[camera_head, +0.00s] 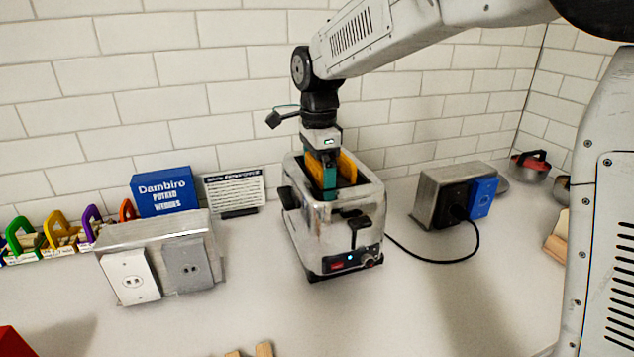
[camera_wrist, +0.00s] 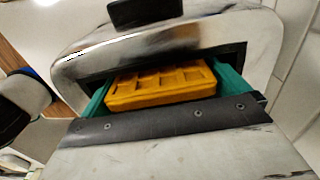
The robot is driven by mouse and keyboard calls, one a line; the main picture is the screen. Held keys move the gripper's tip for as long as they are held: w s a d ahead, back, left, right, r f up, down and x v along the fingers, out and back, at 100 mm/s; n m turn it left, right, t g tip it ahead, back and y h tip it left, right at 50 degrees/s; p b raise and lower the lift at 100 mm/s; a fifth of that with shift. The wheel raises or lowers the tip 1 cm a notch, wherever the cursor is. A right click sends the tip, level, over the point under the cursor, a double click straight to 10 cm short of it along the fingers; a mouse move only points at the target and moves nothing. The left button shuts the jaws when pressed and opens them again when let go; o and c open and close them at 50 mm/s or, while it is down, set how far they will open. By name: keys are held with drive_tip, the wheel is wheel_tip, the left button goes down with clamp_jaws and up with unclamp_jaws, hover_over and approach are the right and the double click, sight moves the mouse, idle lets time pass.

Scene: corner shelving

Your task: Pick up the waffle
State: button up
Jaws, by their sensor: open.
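The waffle (camera_wrist: 160,86) is a golden-yellow slab with square pockets, standing partly out of a toaster slot; its yellow edge also shows in the head view (camera_head: 347,166). The silver toaster (camera_head: 350,227) stands on the counter against the tiled wall, with a black lever and a lit front panel. My gripper (camera_head: 328,178) points straight down into the toaster opening. Its teal fingers are apart, and in the wrist view (camera_wrist: 165,88) one lies at each side of the waffle. I cannot tell whether they touch it. The waffle's lower part is hidden in the slot.
A metal outlet box (camera_head: 160,262) stands left of the toaster, with a blue Dambiro box (camera_head: 163,193) and a text card (camera_head: 234,190) behind it. Another outlet box (camera_head: 450,197) with the toaster's black cord (camera_head: 436,262) is at right. The counter in front is mostly clear.

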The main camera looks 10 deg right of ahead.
drive_tip(key=shift+f, duration=0.95)
drive_tip(key=shift+c, duration=0.3)
drive_tip(key=c, duration=0.6)
drive_tip(key=shift+o, duration=0.2)
